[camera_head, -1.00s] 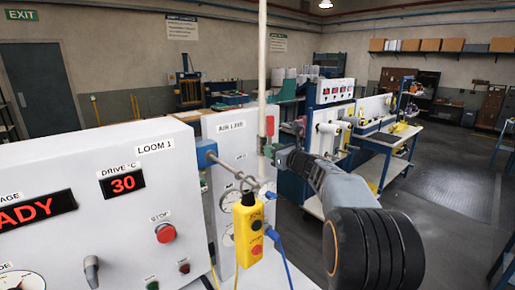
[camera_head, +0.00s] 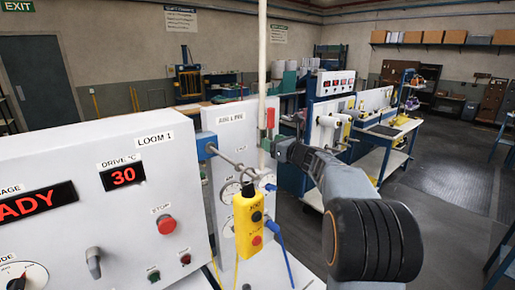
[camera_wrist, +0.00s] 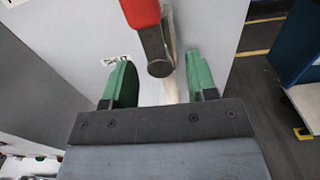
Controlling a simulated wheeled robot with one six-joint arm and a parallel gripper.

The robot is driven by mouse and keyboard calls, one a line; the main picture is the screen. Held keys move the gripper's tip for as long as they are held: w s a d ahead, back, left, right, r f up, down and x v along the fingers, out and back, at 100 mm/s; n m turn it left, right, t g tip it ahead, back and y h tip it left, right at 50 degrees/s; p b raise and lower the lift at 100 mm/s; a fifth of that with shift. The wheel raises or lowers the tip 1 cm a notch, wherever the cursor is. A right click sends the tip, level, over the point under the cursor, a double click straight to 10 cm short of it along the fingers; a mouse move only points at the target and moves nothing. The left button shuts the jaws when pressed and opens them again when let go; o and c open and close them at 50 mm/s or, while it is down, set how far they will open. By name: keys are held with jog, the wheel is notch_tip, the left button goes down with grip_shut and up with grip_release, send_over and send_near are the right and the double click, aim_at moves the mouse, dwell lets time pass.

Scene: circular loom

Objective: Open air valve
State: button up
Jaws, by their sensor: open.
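The air valve's red handle (camera_head: 270,117) shows on the right edge of the white air line panel (camera_head: 231,140), next to a white vertical pipe (camera_head: 262,60). In the wrist view the red handle (camera_wrist: 140,12) hangs from the top, with a grey metal lever and round pivot (camera_wrist: 160,68) below it. My gripper (camera_wrist: 158,85) is open. Its green fingers stand left and right of the pivot, with visible gaps and nothing held. In the head view my arm reaches to the panel's right edge, and the fingertips there are hard to make out.
The Loom 1 panel (camera_head: 95,190) fills the left, with a red stop button (camera_head: 166,224). A yellow pendant (camera_head: 249,222) hangs from a hook left of my arm, with a blue cable below it. Open floor lies to the right (camera_head: 440,200).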

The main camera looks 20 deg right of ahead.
jog(key=b+v, duration=0.2)
jog(key=v, duration=0.5)
